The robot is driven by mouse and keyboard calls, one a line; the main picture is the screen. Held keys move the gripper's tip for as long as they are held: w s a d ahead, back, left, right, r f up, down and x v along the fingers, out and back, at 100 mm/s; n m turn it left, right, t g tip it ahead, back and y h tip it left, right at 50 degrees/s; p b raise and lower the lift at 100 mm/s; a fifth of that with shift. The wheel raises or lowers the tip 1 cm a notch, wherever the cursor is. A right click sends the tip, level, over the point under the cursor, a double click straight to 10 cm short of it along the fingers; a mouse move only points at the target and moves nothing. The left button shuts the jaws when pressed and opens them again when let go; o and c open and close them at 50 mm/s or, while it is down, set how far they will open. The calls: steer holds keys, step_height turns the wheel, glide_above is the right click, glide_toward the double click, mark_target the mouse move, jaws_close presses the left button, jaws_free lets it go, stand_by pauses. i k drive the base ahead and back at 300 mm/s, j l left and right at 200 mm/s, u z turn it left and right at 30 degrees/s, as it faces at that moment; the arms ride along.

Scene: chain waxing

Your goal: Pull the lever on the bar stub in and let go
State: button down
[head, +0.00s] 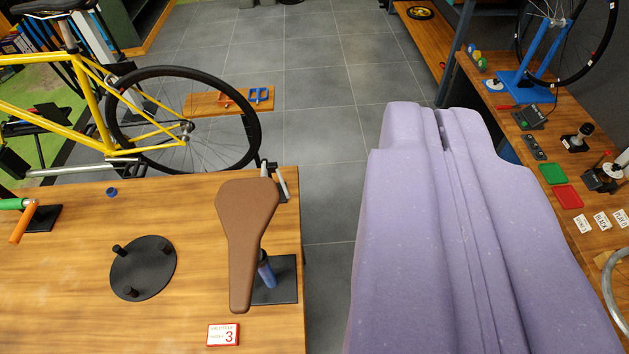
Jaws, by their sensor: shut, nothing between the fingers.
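A bar stub with a green grip (10,204) stands at the left edge of the wooden bench on a black base (45,217). An orange lever (22,225) slants down and toward me from it. The stub's left end is cut off by the frame edge. My gripper (441,122) is the large pale purple shape on the right side of the view, pointing away from me. Its fingers are shut and empty. It is over the floor beside the bench, well to the right of the lever and not touching it.
The bench (80,290) holds a brown saddle (247,215) on a post, a black disc (143,268) with pegs, and a red-edged card (223,334). A yellow bicycle (90,90) stands behind. A side bench (530,135) with tools lies right. Tiled floor (330,200) lies between.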

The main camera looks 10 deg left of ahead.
mark_target(288, 195)
steer(key=i+l+u, duration=0.15)
steer(key=l, duration=0.25)
steer(key=i+l+u, duration=0.15)
steer(key=l, duration=0.2)
steer(key=i+l+u, duration=0.15)
steer(key=l, duration=0.3)
steer(key=l+u, duration=0.1)
steer(key=l, duration=0.3)
steer(key=i+l+u, duration=0.25)
steer(key=i, duration=0.25)
steer(key=i+l+u, duration=0.3)
steer(key=i, duration=0.25)
steer(key=i+j, duration=0.2)
steer(key=i, duration=0.15)
